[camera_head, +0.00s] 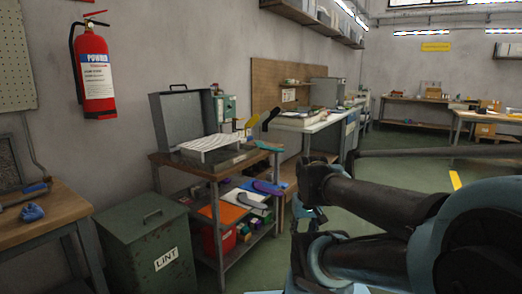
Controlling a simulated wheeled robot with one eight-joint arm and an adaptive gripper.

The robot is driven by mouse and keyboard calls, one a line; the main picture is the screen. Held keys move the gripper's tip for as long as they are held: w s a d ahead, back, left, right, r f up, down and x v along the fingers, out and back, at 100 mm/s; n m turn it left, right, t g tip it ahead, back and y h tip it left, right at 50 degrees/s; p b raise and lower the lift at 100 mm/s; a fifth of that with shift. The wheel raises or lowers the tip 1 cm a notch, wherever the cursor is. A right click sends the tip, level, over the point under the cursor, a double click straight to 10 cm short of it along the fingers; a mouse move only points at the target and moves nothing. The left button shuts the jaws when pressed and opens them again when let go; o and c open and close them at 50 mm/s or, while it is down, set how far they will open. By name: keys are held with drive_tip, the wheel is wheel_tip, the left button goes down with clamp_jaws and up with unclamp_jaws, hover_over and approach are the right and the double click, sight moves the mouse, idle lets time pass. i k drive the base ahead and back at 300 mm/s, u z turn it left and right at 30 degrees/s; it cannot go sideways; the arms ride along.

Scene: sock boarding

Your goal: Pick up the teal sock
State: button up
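A small flat item with a teal or bluish tint (267,146) lies at the back right corner of the wooden cart's top. It may be the teal sock, but it is too small to be sure. My dark arm with light blue joints reaches in from the right. Its end, where my gripper (308,214) seems to be, is to the right of the cart and apart from it. The fingers are small and partly hidden by the arm links, so I cannot tell whether they are open or shut.
The cart (212,172) carries an open grey metal case (183,118) with a white slatted rack (208,142). Its lower shelf holds purple, grey and orange items. A green LINT bin (148,240) stands at its left. Green floor is clear behind my arm.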

sight(260, 144)
drive_tip(key=i, duration=0.85)
drive_tip(key=z, duration=0.05)
